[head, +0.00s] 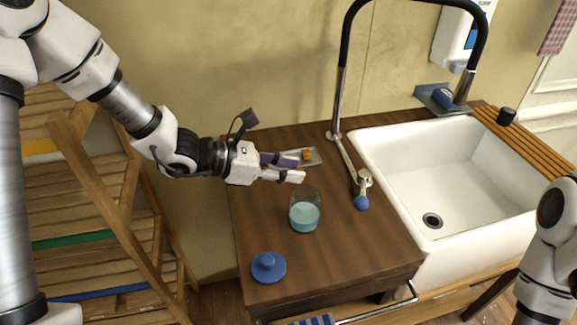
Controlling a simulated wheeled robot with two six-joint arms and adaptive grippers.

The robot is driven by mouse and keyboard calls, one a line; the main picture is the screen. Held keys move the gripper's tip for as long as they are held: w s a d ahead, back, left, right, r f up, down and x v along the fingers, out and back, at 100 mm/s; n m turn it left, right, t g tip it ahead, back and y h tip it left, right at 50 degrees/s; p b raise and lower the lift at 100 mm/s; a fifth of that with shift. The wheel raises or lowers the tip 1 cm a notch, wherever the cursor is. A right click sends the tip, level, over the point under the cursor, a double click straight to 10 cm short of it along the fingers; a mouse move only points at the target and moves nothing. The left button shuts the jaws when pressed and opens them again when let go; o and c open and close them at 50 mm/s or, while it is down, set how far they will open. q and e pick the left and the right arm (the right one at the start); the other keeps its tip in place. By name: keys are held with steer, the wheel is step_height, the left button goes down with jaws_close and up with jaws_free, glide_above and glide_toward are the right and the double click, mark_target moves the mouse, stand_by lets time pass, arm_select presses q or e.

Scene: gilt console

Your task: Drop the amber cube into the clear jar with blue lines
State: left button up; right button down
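My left gripper (301,169) reaches in from the left, just in front of the cube and behind the jar. My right gripper is out of view; only part of that arm shows at lower right.
A blue knobbed lid (268,267) lies at the counter's front left. A tall black-and-chrome tap (340,100) and its blue-ended lever (362,202) stand right of the jar, beside the white sink (400,200). A wooden ladder-like rack (110,190) is at left. The counter's front right is clear.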

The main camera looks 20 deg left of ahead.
arm_select(q)
steer(key=shift+o, duration=0.8)
steer(key=shift+d, duration=0.1)
steer(key=v, duration=0.7)
steer(key=shift+a, duration=0.25)
steer(key=shift+s+r, duration=0.1)
